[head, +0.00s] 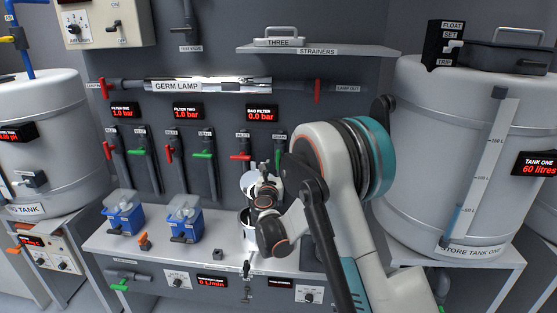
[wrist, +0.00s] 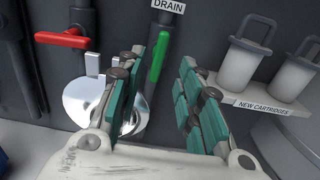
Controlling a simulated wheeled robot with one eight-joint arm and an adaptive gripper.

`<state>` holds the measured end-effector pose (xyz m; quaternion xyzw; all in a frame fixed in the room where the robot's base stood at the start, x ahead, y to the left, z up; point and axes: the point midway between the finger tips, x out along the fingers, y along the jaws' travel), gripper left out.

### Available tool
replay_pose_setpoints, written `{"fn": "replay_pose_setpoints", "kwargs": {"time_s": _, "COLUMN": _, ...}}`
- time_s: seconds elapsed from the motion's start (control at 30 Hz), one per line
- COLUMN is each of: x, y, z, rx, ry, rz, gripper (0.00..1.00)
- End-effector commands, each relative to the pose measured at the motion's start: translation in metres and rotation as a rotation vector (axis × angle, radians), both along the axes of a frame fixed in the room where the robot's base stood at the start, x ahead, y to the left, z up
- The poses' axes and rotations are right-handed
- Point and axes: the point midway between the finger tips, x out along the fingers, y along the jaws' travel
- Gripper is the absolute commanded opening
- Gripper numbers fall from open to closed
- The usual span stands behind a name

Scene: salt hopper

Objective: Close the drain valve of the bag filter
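The bag filter's drain valve has a green handle (wrist: 160,56) under a DRAIN label (wrist: 168,6) in the wrist view. The handle lies roughly along its dark pipe, nearly upright. In the head view a sliver of it (head: 278,156) shows beside my arm. My gripper (wrist: 162,62) is open, with teal-padded fingers to the left and right of the handle in the picture; I see no contact. The shiny metal bag filter (wrist: 75,105) is partly hidden by the left finger. Its display (head: 262,113) reads 0.0 bar. In the head view my arm hides much of the gripper.
A red handle (wrist: 62,40) lies across the pipe to the left of the drain. White cartridges (wrist: 238,62) stand on a shelf (wrist: 262,110) to the right. Blue housings (head: 184,220) stand on the bench (head: 215,262) at left. A storage tank (head: 420,160) stands right.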

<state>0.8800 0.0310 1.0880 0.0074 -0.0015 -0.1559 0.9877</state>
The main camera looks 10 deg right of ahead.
Motion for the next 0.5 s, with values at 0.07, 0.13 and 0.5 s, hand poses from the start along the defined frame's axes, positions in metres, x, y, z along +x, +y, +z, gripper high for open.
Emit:
{"fn": "replay_pose_setpoints", "kwargs": {"time_s": 0.07, "x": 0.017, "y": -0.006, "z": -0.002, "rx": 0.001, "ry": 0.0, "rz": -0.002, "gripper": 0.33}}
{"fn": "replay_pose_setpoints", "kwargs": {"time_s": 0.13, "x": 0.03, "y": -0.011, "z": -0.002, "rx": 0.001, "ry": 0.0, "rz": -0.002, "gripper": 0.33}}
{"fn": "replay_pose_setpoints", "kwargs": {"time_s": 0.5, "x": 0.084, "y": -0.028, "z": -0.001, "rx": 0.003, "ry": 0.0, "rz": -0.001, "gripper": 0.33}}
